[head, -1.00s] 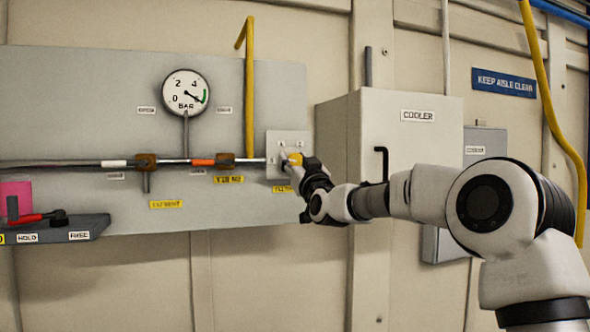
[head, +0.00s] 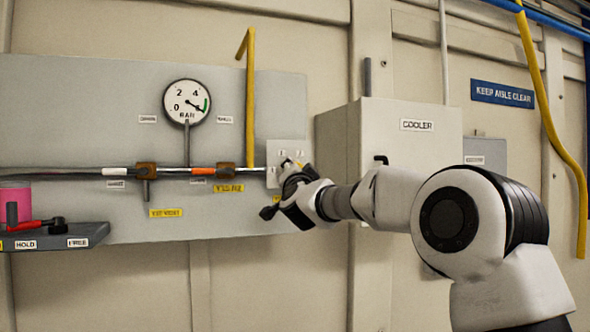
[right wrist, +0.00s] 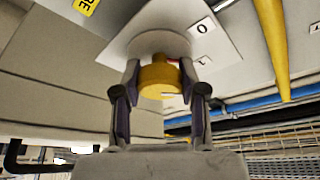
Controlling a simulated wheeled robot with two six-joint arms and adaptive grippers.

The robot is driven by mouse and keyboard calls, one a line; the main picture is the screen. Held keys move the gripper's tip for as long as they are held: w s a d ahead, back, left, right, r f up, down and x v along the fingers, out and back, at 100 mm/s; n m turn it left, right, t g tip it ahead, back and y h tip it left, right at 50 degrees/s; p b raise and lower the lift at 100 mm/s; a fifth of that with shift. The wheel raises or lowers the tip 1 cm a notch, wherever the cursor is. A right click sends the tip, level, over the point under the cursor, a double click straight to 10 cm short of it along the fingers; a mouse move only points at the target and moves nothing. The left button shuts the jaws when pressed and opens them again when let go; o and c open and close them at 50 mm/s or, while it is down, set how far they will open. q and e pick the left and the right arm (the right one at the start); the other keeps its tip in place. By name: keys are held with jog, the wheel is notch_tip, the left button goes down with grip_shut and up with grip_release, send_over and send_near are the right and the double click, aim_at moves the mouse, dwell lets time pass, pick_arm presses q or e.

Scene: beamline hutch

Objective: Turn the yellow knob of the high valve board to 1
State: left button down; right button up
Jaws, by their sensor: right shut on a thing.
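The yellow knob (right wrist: 158,80) sits on a pale dial plate (right wrist: 225,48) in the right wrist view, with a 0 mark showing on the plate. In the head view the plate (head: 274,151) is at the right end of the pipe on the grey valve board (head: 80,110). My right gripper (right wrist: 158,88) is shut on the knob, one finger on each side. In the head view the right gripper (head: 291,176) covers most of the knob. Which mark the knob points to cannot be told. My left gripper is not in view.
A grey cooler cabinet (head: 420,150) with a black handle stands out from the wall right of the board, behind my right arm. A round gauge (head: 187,101) and a yellow pipe (head: 250,100) are left of the plate. A shelf (head: 90,232) with a red-handled tool (head: 35,224) is at lower left.

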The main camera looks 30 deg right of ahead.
jog(key=shift+r+m, duration=0.2)
jog(key=shift+m, duration=0.2)
jog(key=o, duration=1.2)
jog(key=shift+f, duration=0.1)
jog(key=shift+c, duration=0.2)
jog(key=v, duration=0.7)
jog(key=shift+s+a+f, duration=0.15)
